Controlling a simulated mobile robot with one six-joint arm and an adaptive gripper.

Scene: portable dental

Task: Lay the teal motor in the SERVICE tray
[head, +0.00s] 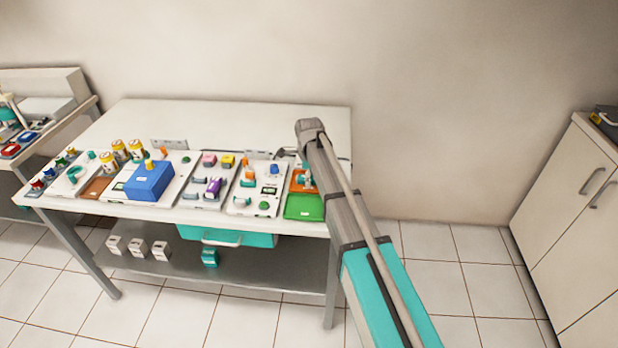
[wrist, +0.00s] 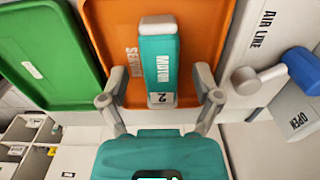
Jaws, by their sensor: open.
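The teal motor (wrist: 160,50), marked MOTOR 2, is in the orange SERVICE tray (wrist: 112,22) in the wrist view. No finger appears closed on it. My gripper (wrist: 160,86) is open, with one fingertip on each side of the motor's near part and small gaps showing. The motor's underside is hidden, so its contact with the tray floor cannot be seen. In the head view the orange tray (head: 296,187) is at the right end of the table, and my arm partly covers that area.
A green tray (wrist: 45,60) lies left of the orange one. A panel marked AIR LINE and OPEN, with a blue-ended lever (wrist: 302,70), is close on the right. In the head view a blue box (head: 149,182) and several small fixtures fill the table (head: 225,117); its back strip is clear.

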